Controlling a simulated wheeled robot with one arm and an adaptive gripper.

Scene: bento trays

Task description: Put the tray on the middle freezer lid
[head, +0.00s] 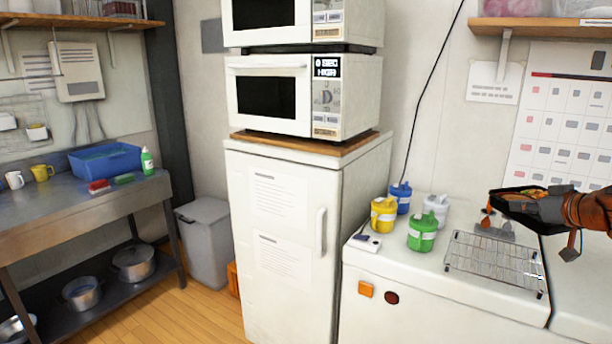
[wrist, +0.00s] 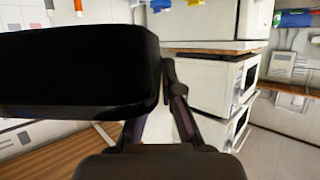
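The tray (head: 512,208) is a black bento tray with orange and green food in it, at the right of the head view. It is above the white freezer top and looks roughly level. My gripper (head: 545,208) is shut on the tray's near right side. In the wrist view the tray (wrist: 80,75) is a large dark shape filling the left, with my gripper's fingers at its edge. White freezer lids (head: 575,262) run along the right; a seam shows right of the wire rack. I cannot tell which lid is the middle one.
A wire rack (head: 493,264) lies on the freezer top below the tray. A tall white fridge (head: 285,240) with microwaves (head: 300,95) stands further left.

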